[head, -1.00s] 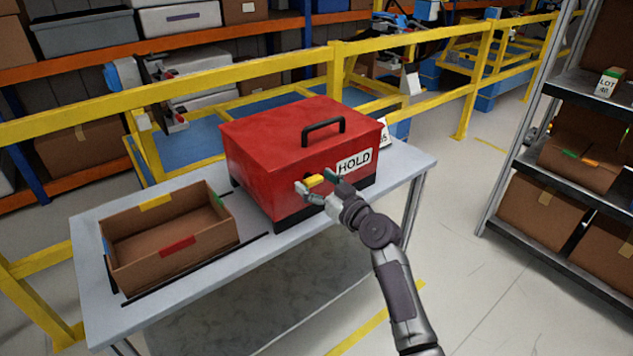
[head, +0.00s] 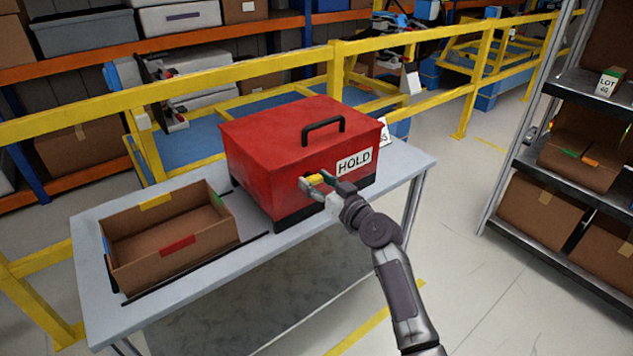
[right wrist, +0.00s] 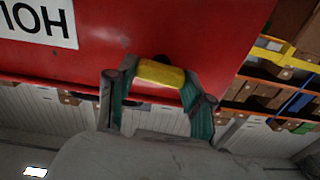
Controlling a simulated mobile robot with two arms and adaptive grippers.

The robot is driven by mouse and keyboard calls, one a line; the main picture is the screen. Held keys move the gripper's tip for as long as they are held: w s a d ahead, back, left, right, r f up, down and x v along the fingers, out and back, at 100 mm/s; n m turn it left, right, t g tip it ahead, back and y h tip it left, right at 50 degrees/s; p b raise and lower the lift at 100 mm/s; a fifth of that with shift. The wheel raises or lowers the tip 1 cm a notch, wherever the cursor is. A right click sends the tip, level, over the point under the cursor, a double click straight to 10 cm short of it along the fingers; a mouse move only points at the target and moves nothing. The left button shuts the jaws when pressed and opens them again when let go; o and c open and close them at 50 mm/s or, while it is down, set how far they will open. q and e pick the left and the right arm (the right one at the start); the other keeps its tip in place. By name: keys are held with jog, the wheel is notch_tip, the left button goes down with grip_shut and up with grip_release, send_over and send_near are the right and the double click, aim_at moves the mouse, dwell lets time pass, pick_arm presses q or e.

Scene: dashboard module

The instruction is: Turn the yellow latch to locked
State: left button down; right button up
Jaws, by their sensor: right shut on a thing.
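The yellow latch (head: 317,179) is on the front face of the red box (head: 262,150), left of the white HOLD label (head: 354,162). My right gripper (head: 318,181) comes from the front with one finger at each end of the latch and is shut on it. In the right wrist view the latch (right wrist: 160,73) lies nearly sideways, a little tilted, between the fingers (right wrist: 155,90). A dark spot shows just behind it. No locked mark is readable. My left gripper is not in view.
The box has a black handle (head: 323,126) on its lid and stands on a grey table (head: 245,262). An open cardboard bin (head: 168,245) stands to its left. A yellow rail (head: 240,75) runs behind the table. A shelf with cartons (head: 545,200) stands at right.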

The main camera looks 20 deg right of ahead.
jog(key=m, duration=0.4)
jog(key=m+p, duration=0.1)
jog(key=m, duration=0.3)
jog(key=shift+d+m, duration=0.15)
jog(key=shift+m, duration=0.15)
jog(key=m+p, duration=0.1)
jog(key=m, duration=0.3)
jog(key=shift+f+m+p, duration=0.1)
jog(key=shift+m+p, duration=0.2)
jog(key=shift+p, duration=0.05)
jog(key=shift+f+m+p, duration=0.15)
jog(key=shift+m+p, duration=0.35)
jog(key=shift+m, duration=1.3)
jog(key=o, duration=1.2)
jog(key=shift+c, duration=0.2)
